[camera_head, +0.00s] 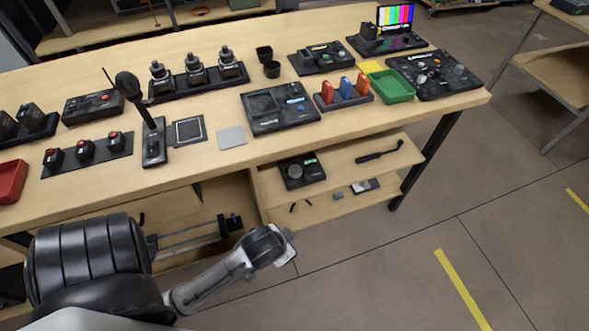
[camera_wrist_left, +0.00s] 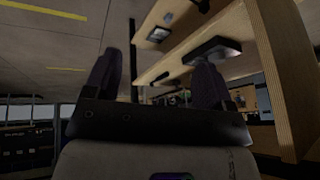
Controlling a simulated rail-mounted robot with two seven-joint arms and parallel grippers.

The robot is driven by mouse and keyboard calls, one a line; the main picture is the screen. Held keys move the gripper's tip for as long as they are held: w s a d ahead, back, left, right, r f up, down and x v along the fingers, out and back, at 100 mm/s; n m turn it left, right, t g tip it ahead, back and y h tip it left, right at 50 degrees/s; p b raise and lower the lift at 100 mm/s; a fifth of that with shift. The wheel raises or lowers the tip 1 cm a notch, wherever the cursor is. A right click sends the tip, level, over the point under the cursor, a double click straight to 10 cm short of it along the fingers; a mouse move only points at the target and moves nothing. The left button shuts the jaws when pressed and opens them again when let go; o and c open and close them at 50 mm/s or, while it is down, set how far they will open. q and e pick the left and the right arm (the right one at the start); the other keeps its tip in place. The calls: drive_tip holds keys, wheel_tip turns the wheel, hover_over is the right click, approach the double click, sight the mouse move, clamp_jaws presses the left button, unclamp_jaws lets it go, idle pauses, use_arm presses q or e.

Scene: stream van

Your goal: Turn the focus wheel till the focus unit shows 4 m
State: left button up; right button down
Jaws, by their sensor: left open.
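The focus unit (camera_head: 301,171) appears to be the dark box with a round black wheel (camera_head: 294,171) and a small lit green display (camera_head: 310,161). It stands on the shelf under the table. The display is too small to read. A dark box that looks like this unit (camera_wrist_left: 212,49) shows beyond the fingers in the left wrist view. My left gripper (camera_head: 274,245) is in front of and below the shelf, apart from the unit. In the left wrist view its two fingers (camera_wrist_left: 157,82) are spread with nothing between them. My right gripper is not in view.
The tabletop (camera_head: 205,161) above carries several control boxes, a green tray (camera_head: 392,87) and a red tray (camera_head: 11,181). Floor to the right is clear.

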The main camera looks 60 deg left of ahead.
use_arm(q)
drive_tip(key=w+a+f+n+g+y+b, duration=0.25)
drive_tip(key=w+a+n, duration=0.4)
drive_tip(key=a, duration=0.45)
drive_tip(key=w+a+f+n+g+y+b, duration=0.1)
drive_tip(key=w+a+n+y+b, duration=0.15)
drive_tip(key=w+a+n, duration=0.5)
drive_tip(key=w+d+f+n+g+h, duration=0.25)
drive_tip(key=w+d+n, duration=0.25)
drive_tip(key=w, duration=0.4)
drive_tip(key=b, duration=0.5)
hover_over(295, 169)
drive_tip(key=d, duration=0.2)
drive_tip(key=shift+w+a+f+h, duration=0.1)
drive_tip(key=shift+w+f+h, duration=0.15)
drive_tip(key=shift+f, duration=0.05)
drive_tip(key=b+x, duration=0.1)
drive_tip(key=x, duration=0.2)
drive_tip(key=shift+f+b, duration=0.25)
drive_tip(key=shift+b, duration=0.05)
drive_tip(key=shift+a+f+b, duration=0.15)
drive_tip(key=shift+f+b, duration=0.15)
drive_tip(key=shift+f, duration=0.25)
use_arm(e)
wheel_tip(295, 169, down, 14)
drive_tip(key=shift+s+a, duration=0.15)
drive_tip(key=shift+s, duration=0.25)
